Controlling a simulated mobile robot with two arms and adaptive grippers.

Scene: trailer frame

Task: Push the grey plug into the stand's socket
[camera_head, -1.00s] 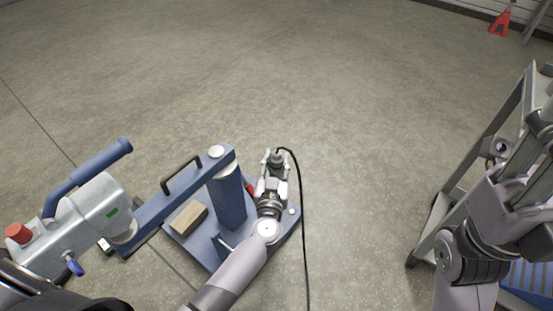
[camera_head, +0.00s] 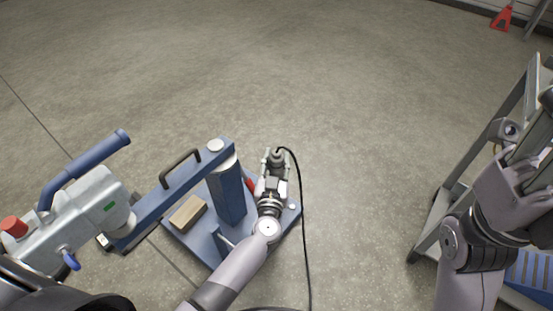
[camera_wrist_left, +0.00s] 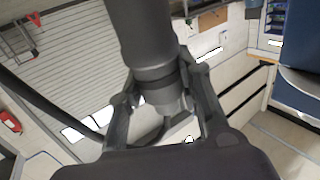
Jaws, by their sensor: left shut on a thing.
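My left gripper (camera_head: 276,161) is shut on the grey plug (camera_head: 277,155) above the right part of the blue stand's base (camera_head: 283,225). A black cable leaves the plug and runs down to the right. In the left wrist view the dark grey plug (camera_wrist_left: 148,40) is a thick cylinder between the two fingers of the left gripper (camera_wrist_left: 168,98). The stand's blue column (camera_head: 228,193) rises just left of the gripper. I cannot make out the socket or tell whether the plug touches it.
A wooden block (camera_head: 188,212) lies on the base left of the column. A blue beam (camera_head: 170,203) with a black handle (camera_head: 180,166) leads to a grey machine (camera_head: 95,210). A grey trolley (camera_head: 432,232) stands at right. The floor ahead is clear.

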